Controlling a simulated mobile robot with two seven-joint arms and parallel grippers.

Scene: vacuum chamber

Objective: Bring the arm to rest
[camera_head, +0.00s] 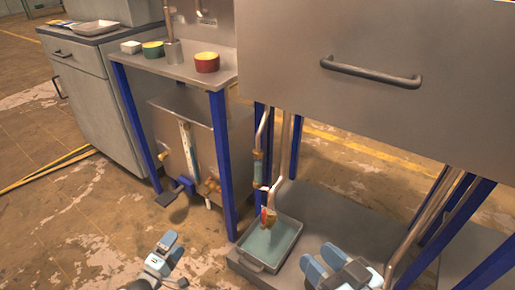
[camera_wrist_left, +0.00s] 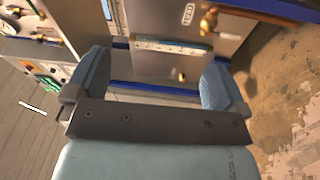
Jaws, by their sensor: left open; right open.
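My left gripper (camera_head: 174,262) is low at the bottom of the head view, left of centre, above the stained floor. In the left wrist view its two blue-grey fingers (camera_wrist_left: 155,80) stand wide apart with nothing between them. My right gripper (camera_head: 323,262) is at the bottom of the head view, right of centre, just right of a tray of liquid. Its blue fingers are apart, and I see nothing held between them. Part of each arm is cut off by the lower picture edge.
A metal tray (camera_head: 251,262) with liquid sits on a grey platform (camera_head: 345,216) below a pipe. A blue-legged table (camera_head: 187,69) carries small bowls and a cup. A large cabinet with a handle (camera_head: 371,74) fills the upper right. The floor (camera_head: 78,240) at lower left is open.

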